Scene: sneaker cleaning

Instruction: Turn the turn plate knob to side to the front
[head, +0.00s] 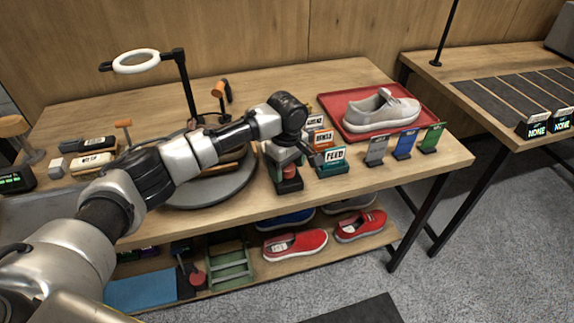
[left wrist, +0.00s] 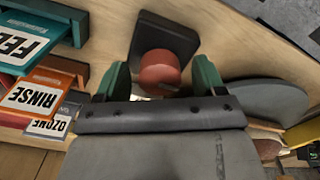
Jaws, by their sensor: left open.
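The turn plate knob, a small red cylinder (head: 289,172) on a black base (head: 289,187), stands near the table's front edge. In the left wrist view the red knob (left wrist: 159,72) and its dark base (left wrist: 168,36) lie straight ahead. My left gripper (head: 287,161) is over the knob, pointing down. Its two green fingers (left wrist: 161,82) are open, one on each side of the knob. I cannot tell whether they touch it. The grey round turn plate (head: 205,196) is left of the knob, partly hidden by my left arm. My right gripper is not in view.
Label stands, FEED (head: 334,155) among them, are close right of the knob. Grey, blue (head: 404,144) and green cards stand farther right. A red tray (head: 352,131) with a grey sneaker (head: 378,111) is behind. A ring lamp (head: 136,61) rises at back left. Shoes lie on the lower shelf.

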